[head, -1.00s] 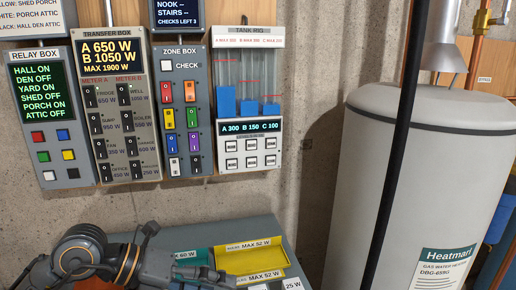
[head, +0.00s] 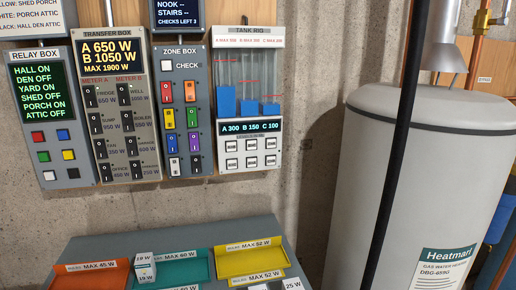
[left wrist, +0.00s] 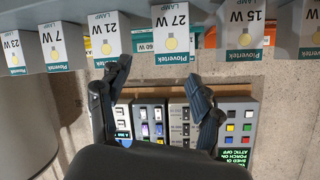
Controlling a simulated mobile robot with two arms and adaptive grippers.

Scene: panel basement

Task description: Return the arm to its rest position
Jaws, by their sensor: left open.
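My left gripper (left wrist: 158,98) shows in the left wrist view with its two dark fingers spread apart and nothing between them. That view has the wall boxes upside down behind the fingers. My left arm is not in the head view. My right gripper is in neither view.
In the left wrist view, several lamp boxes, such as the 27 W box (left wrist: 170,32), line the top. In the head view, orange (head: 92,281), teal (head: 183,264) and yellow (head: 250,263) trays lie below the relay box (head: 46,115). A tank (head: 420,180) stands right, behind a black pole (head: 391,150).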

